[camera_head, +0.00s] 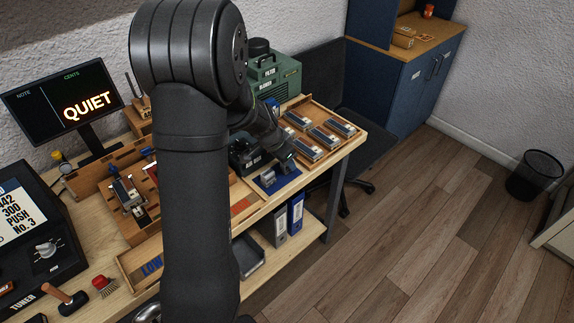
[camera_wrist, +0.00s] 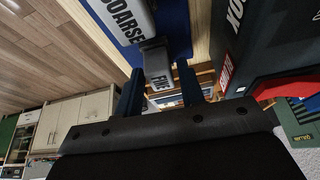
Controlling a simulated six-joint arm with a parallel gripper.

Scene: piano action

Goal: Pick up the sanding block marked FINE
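In the wrist view a small grey block (camera_wrist: 157,62) with a partly covered label reading "FIN" shows between the two dark fingers of my gripper (camera_wrist: 161,76). Whether both fingers touch it is unclear. Beyond it, a pale block marked COARSE (camera_wrist: 128,20) lies on a blue mat (camera_wrist: 178,30). In the head view my gripper (camera_head: 287,161) is low over the blue mat (camera_head: 281,185) near the bench's front edge. The fingers are too small there to show their opening, and my arm hides part of the bench.
A black box with a red label (camera_wrist: 238,45) stands close at the right in the wrist view. A wooden tray with several blocks (camera_head: 333,111) lies beyond the mat in the head view. A green case (camera_head: 272,78) stands behind. Open floor lies beyond the bench edge.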

